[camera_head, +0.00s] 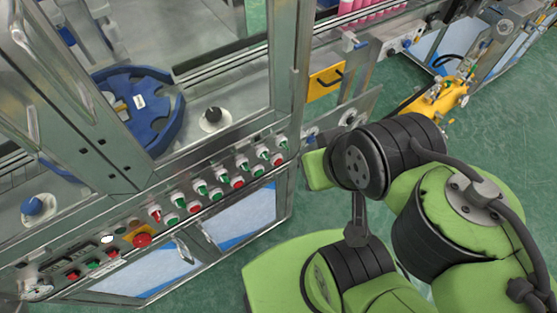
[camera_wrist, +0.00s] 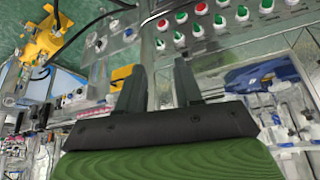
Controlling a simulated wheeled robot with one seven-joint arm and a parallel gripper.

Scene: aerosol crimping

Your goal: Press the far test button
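The control panel carries two rows of red and green buttons and switches. At its far end in the head view are a green-marked switch (camera_head: 282,144) and a red button (camera_head: 276,159) just below it. No label is readable, so I cannot tell which one is the far test button. The wrist view shows the same rows at the top, with a red button (camera_wrist: 162,24) near the panel's end. My gripper (camera_wrist: 157,66) is open and empty, its two dark fingers apart, pointing toward the panel's end. In the head view, my arm hides most of the gripper.
A red mushroom button (camera_head: 142,239) sits at the panel's near end. Above the panel is a framed machine with a blue star-shaped wheel (camera_head: 135,95). A yellow plate with a handle (camera_head: 326,80) and a yellow robot arm (camera_head: 437,102) stand beyond. Green floor lies open at right.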

